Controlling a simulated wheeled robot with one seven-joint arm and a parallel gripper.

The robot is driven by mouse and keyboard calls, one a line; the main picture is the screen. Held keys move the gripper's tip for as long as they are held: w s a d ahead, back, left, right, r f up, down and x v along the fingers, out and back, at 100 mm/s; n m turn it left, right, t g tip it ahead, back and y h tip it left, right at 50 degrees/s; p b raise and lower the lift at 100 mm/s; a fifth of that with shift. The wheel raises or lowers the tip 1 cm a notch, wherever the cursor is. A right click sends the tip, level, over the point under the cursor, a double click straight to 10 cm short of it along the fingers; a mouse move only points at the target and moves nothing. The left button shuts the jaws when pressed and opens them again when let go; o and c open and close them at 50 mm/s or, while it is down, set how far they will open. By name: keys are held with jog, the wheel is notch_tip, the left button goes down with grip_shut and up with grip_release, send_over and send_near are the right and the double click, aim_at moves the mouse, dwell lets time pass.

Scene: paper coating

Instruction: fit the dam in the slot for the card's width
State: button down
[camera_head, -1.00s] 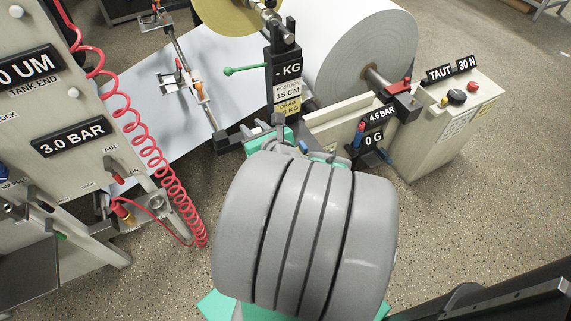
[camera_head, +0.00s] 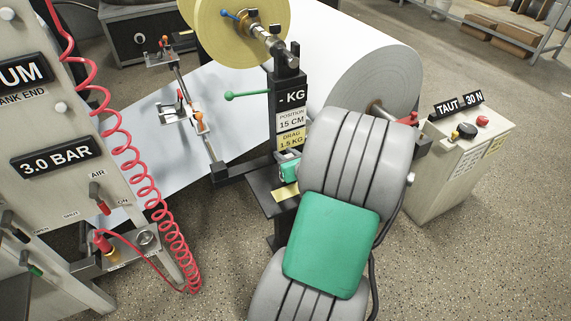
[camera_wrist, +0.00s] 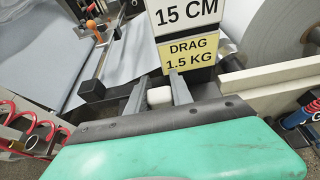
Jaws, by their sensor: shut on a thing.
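My gripper (camera_wrist: 160,91) is low in front of the black post (camera_head: 287,85). In the wrist view its two grey fingers are shut on a small white block (camera_wrist: 159,97), perhaps the dam. Only the block's near end shows, between the fingers. The post carries the card "POSITION 15 CM" (camera_head: 290,119), with "DRAG 1.5 KG" (camera_head: 291,139) below it. In the head view my arm covers most of my gripper, and the fingertips and block cannot be made out. I cannot make out the slot in either view.
A small dark shelf with a yellow label (camera_head: 285,192) is beside my wrist. White paper web (camera_head: 235,100) and a large roll (camera_head: 372,75) lie behind. The tank panel (camera_head: 60,110) with a red coiled hose (camera_head: 158,215) stands left. A control box (camera_head: 455,165) stands right.

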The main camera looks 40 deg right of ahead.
jog(key=shift+f, duration=0.85)
jog(key=shift+f, duration=0.2)
jog(key=c, duration=1.1)
grip_release()
jog(key=shift+a, duration=0.1)
